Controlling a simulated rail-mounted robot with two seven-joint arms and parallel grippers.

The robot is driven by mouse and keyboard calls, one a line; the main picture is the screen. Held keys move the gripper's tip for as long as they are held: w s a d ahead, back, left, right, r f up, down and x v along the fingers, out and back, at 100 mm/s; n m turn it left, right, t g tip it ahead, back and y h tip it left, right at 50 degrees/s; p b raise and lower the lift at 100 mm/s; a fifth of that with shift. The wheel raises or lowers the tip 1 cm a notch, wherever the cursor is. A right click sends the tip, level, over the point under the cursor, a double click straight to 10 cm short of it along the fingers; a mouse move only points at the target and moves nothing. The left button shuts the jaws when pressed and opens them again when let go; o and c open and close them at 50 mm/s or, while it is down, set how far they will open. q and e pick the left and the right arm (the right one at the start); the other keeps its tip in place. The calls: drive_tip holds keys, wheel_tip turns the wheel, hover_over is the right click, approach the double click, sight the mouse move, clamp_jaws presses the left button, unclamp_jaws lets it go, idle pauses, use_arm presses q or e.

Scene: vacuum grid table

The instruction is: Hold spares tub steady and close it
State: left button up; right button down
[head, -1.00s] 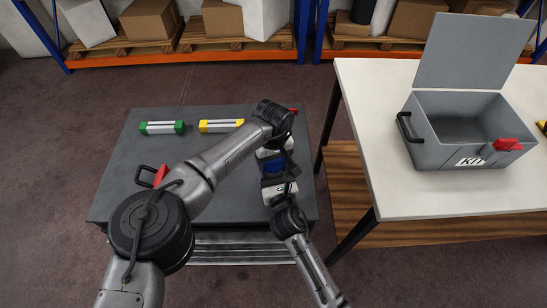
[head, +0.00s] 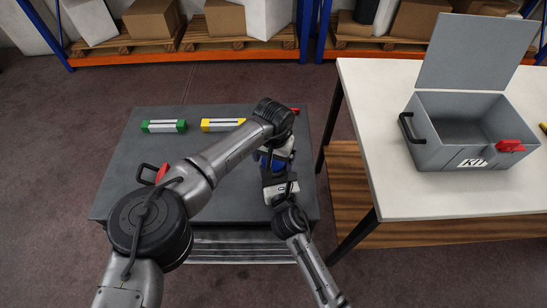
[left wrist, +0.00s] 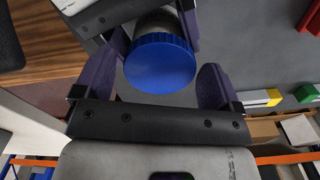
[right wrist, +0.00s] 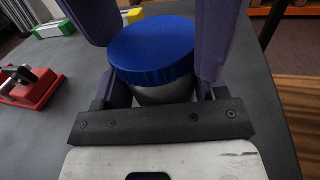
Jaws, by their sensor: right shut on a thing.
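The spares tub, a grey round container (right wrist: 165,95) with a blue ribbed lid (right wrist: 150,48), stands over the dark table. The lid sits on top of the tub; I cannot tell how tightly. My right gripper (right wrist: 163,88) is shut on the tub's body below the lid. My left gripper (left wrist: 158,80) is above the tub, its purple fingers open on either side of the lid, with gaps showing between fingers and lid in the left wrist view (left wrist: 160,62). In the head view the arms hide most of the tub.
A green-and-white block (head: 163,126) and a yellow-and-white block (head: 222,125) lie at the dark table's back. A red item with a black handle (head: 160,173) lies at its left. A white table (head: 390,190) at right bears an open grey KIT box (head: 440,155).

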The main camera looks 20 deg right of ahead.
use_arm(q)
drive_tip(key=shift+o, duration=0.5)
drive_tip(key=shift+r, duration=2.25)
drive_tip(key=shift+f, duration=0.15)
drive_tip(key=shift+c, duration=0.3)
